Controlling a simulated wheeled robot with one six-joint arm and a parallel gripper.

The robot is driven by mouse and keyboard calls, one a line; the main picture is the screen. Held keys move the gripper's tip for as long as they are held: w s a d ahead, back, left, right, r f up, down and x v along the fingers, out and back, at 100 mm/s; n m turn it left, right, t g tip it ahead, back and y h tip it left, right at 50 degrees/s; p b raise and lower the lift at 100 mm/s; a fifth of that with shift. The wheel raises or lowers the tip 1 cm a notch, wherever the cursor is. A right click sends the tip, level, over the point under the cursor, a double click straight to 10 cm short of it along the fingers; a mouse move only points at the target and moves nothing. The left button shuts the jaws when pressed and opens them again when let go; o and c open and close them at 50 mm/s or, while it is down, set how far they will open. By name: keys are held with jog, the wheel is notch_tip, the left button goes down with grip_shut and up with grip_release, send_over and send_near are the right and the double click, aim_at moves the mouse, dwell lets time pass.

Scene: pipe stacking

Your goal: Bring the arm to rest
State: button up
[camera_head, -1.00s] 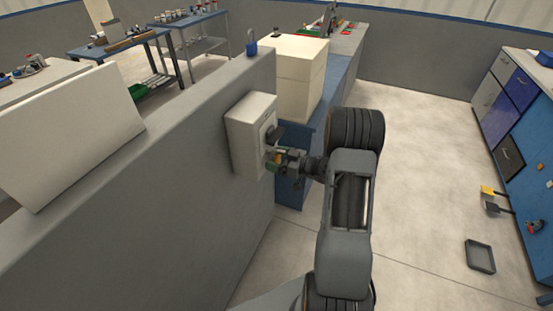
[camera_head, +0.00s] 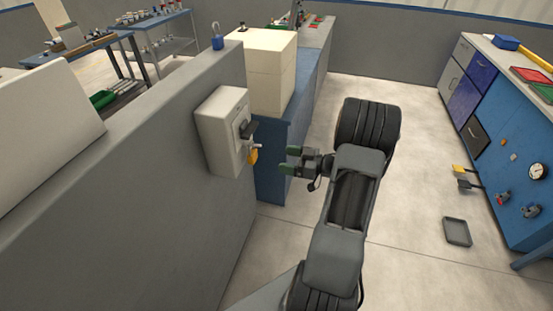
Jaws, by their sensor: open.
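My gripper (camera_head: 291,161) is open and empty, with its fingers pointing left. It is apart from the white wall box (camera_head: 213,134), with a clear gap between them. The box is fixed to the grey partition (camera_head: 130,190) and has a dark handle and a yellow piece (camera_head: 254,155) on its front. My arm reaches up from the bottom of the picture and bends left at its dark ribbed joint.
A blue cabinet (camera_head: 272,150) with cream boxes (camera_head: 268,70) on it stands behind the gripper. At right is a blue workbench (camera_head: 520,150) with valves and a gauge. A grey tray (camera_head: 457,231) lies on the floor. The floor between is clear.

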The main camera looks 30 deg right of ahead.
jog(key=s+d+f+m+g+h, duration=0.1)
jog(key=d+f+m+g+h, duration=0.25)
jog(key=d+h, duration=0.35)
jog(key=s+d+f+m+g+h, duration=0.1)
jog(key=d+f+m+g+h, duration=0.1)
jog(key=d+m+h, duration=0.45)
jog(key=s+a+r+g, duration=0.1)
jog(key=s+a+r, duration=0.3)
jog(key=a, duration=0.6)
jog(key=s+a+r+n+g+y, duration=0.1)
jog(key=s+a+r, duration=0.3)
jog(key=a, duration=0.7)
jog(key=s+a+r+g+y, duration=0.1)
jog(key=s+a+r, duration=0.2)
jog(key=a+r, duration=0.3)
jog(key=a, duration=0.5)
jog(key=shift+s+r+n+g, duration=0.3)
jog(key=shift+s+r+g, duration=0.05)
jog(key=shift+s+r, duration=0.05)
